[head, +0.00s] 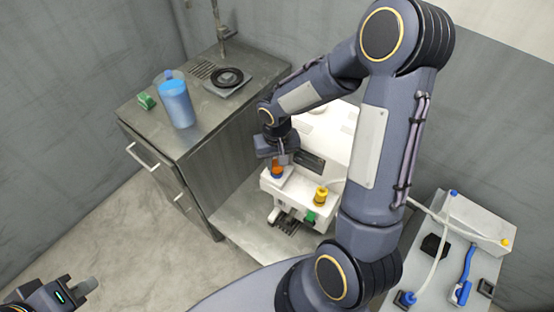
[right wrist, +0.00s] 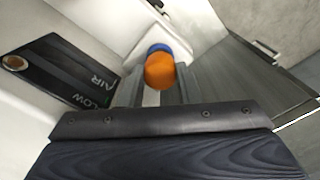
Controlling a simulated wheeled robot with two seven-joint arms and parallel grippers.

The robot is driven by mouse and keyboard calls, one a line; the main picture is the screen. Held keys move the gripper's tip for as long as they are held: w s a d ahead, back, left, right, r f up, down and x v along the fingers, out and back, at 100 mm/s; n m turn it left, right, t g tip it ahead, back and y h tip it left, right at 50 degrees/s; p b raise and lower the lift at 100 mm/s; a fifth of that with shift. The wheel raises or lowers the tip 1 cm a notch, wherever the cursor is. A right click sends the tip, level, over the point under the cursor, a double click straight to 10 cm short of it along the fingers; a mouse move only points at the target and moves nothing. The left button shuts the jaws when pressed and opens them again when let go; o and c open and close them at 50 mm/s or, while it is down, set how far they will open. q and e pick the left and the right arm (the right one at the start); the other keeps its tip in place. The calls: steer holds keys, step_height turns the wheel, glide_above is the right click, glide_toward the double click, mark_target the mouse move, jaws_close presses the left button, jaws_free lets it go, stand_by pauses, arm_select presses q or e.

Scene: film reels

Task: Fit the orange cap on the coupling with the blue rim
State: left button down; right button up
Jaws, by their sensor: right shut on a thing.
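The orange cap (head: 277,171) is between the fingers of my right gripper (head: 279,160), which is shut on it. In the right wrist view the cap (right wrist: 160,72) sits between the two fingertips (right wrist: 160,88). The coupling with the blue rim (right wrist: 159,48) shows just beyond the cap in the right wrist view, partly hidden by it. In the head view a bit of blue (head: 277,177) shows at the cap's lower edge. I cannot tell whether cap and coupling touch. My left gripper (head: 84,287) is at the bottom left, far from both; its jaw state is unclear.
A yellow-capped coupling (head: 320,195) stands on the white machine (head: 334,140), right of the orange cap. A grey bench (head: 430,280) with hoses is at right.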

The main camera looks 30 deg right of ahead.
steer(key=shift+f, duration=0.25)
steer(key=o, duration=0.7)
steer(key=shift+c, duration=0.2)
steer(key=shift+r, duration=0.15)
step_height(320, 180, up, 11)
steer(key=p, duration=0.7)
